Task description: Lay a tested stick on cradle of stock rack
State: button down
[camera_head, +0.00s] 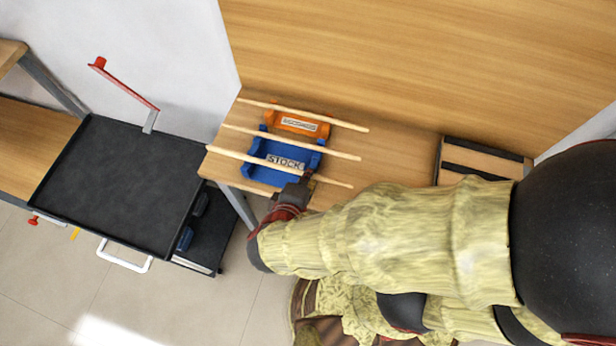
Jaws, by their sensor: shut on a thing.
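The blue stock rack (263,174), labelled STOCK, stands on the wooden table near its left edge. My gripper (306,178) is at the rack's front right corner, shut on the nearest pale wooden stick (235,155). This stick runs across the front of the blue rack, past its label. I cannot tell whether it touches the rack or is just above it. A second stick (340,155) lies across the back part of the blue rack. A third stick (345,123) lies across the orange rack (270,121) behind. My fingertips are small and partly hidden.
A black-topped cart (118,185) with a red-handled lever (125,83) stands left of the table. A wooden tray with black strips (480,160) sits at the right. The table (400,150) between the racks and that tray is clear.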

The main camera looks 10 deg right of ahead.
jog(key=shift+s+d+f, duration=0.15)
jog(key=shift+f, duration=0.25)
jog(key=shift+s+d+f, duration=0.15)
jog(key=shift+f, duration=0.25)
jog(key=c, duration=2.3)
grip_release()
jog(key=shift+f, duration=0.1)
jog(key=shift+o, duration=1.3)
jog(key=shift+w+a+f, duration=0.1)
jog(key=shift+w, duration=0.05)
jog(key=shift+o, duration=1.1)
jog(key=shift+r, duration=0.2)
jog(key=shift+a+r, duration=0.15)
jog(key=shift+r, duration=0.05)
jog(key=shift+a+r, duration=0.1)
jog(key=shift+r, duration=0.1)
jog(key=v, duration=1.1)
jog(key=shift+s, duration=0.3)
